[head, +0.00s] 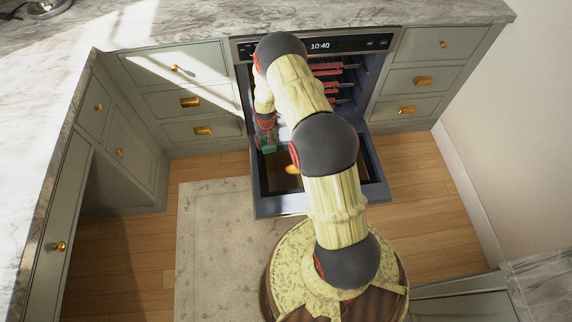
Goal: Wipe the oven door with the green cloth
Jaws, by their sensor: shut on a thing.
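The oven (320,45) is built into the cabinets below the counter, and its clock reads 10:40. Its door (371,165) is folded down open, with the inner face up. The green cloth (268,148) is a small patch at the left part of the door, at the end of my gripper (266,141). My gripper is shut on the cloth, close over the door. I cannot tell whether the cloth touches the door surface. My arm hides much of the oven opening and the middle of the door.
Red-edged racks (335,68) show inside the oven. Drawers with gold knobs (203,131) flank it on both sides. A pale rug (215,235) lies on the wooden floor in front. The marble counter (200,25) runs above and along the left.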

